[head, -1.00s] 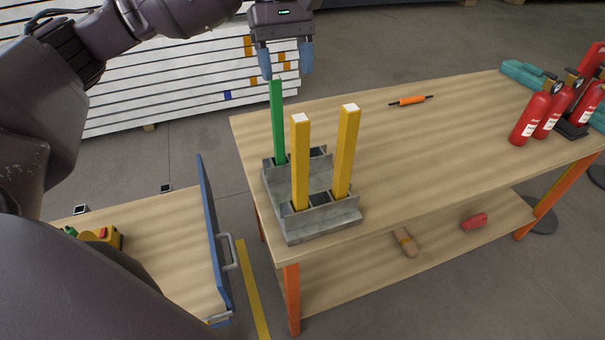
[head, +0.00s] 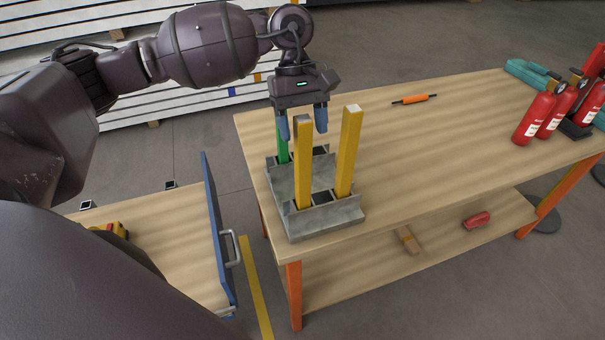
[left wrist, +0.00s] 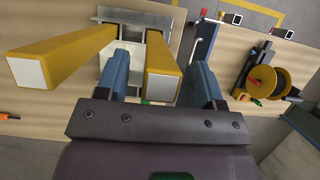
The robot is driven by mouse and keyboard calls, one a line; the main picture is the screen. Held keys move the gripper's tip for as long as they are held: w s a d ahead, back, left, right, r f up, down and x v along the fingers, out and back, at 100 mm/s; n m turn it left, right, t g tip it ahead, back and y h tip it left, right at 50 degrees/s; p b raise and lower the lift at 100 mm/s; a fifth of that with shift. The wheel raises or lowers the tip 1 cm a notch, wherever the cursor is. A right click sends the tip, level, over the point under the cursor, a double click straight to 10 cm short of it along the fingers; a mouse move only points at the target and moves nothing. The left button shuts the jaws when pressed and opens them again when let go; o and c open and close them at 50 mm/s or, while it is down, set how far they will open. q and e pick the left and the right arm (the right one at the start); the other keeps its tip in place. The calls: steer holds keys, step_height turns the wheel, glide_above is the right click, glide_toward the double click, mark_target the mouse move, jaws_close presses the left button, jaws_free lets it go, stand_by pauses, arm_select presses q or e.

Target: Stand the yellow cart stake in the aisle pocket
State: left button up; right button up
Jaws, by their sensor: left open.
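Two yellow stakes stand upright in a grey block rack (head: 335,221) at the workbench's near left corner: a left one (head: 303,170) and a right one (head: 347,150). A green stake (head: 283,150) stands behind them, partly hidden. My left gripper (head: 303,126) is open, pointing down over the left yellow stake's top. In the left wrist view that stake (left wrist: 161,72) shows between the two fingers (left wrist: 160,85); I cannot tell if they touch it. Small dark square pockets (head: 170,185) (head: 87,205) sit at the low cart's far edge; which is the aisle pocket is unclear. My right gripper is not in view.
The low cart deck (head: 165,262) carries a blue upright panel (head: 215,230) and a yellow device (head: 110,229). Red extinguishers (head: 535,118) and an orange tool (head: 414,99) are on the bench (head: 430,150). The bench's middle is clear.

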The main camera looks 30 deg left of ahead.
arm_select(q)
steer(key=shift+f, duration=0.15)
jaws_close()
stand_by(0.4)
